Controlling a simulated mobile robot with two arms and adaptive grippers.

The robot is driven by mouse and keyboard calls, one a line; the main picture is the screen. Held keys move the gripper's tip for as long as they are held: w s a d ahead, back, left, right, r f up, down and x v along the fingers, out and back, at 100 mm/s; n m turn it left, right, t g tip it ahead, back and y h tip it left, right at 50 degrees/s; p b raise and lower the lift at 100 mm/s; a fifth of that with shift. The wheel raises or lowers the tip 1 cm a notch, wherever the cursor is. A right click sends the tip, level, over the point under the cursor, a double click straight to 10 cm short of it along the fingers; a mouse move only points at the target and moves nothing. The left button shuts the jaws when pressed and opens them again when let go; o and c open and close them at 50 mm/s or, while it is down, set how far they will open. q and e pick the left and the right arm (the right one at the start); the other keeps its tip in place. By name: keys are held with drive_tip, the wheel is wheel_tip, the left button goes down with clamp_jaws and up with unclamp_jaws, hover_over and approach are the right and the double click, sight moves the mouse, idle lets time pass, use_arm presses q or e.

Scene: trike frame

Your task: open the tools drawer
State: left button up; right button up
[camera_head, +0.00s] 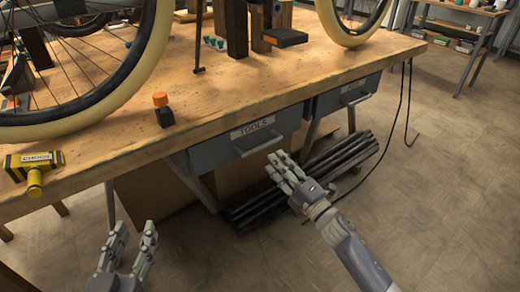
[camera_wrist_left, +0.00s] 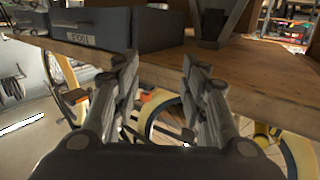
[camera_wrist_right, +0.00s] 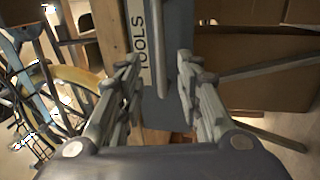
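The grey tools drawer (camera_head: 225,150) hangs under the workbench top, with a white "TOOLS" label and a bar handle (camera_head: 257,146). It looks shut. My right gripper (camera_head: 279,166) is in front of the drawer, just below and right of the handle. In the right wrist view my right gripper (camera_wrist_right: 158,75) is open, its fingers spread either side of the drawer front, and the "TOOLS" label (camera_wrist_right: 139,45) shows between them. Contact with the handle cannot be told. My left gripper (camera_head: 134,235) is open and empty, low before the bench; it also shows in the left wrist view (camera_wrist_left: 160,65).
A second grey drawer (camera_head: 345,92) is to the right. The wooden workbench (camera_head: 230,90) carries a yellow tool (camera_head: 35,168), an orange-capped item (camera_head: 163,110) and wheels. Dark bars (camera_head: 330,160) and a cardboard box (camera_head: 150,200) lie underneath. Floor at right is clear.

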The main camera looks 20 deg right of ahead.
sight(262, 145)
use_arm(q)
drive_tip(key=shift+d+r+t+h+b, duration=0.2)
drive_tip(key=shift+r+t, duration=0.35)
drive_tip(key=shift+r, duration=0.4)
drive_tip(key=shift+d+r+t+h+b, duration=0.1)
drive_tip(key=shift+r+t+h+b, duration=0.1)
drive_tip(key=shift+r+t, duration=0.5)
drive_tip(key=shift+d+r+t+h+b, duration=0.1)
drive_tip(key=shift+r+t+h+b, duration=0.2)
drive_tip(key=shift+r, duration=0.85)
use_arm(e)
drive_tip(key=shift+x, duration=4.15)
clamp_jaws()
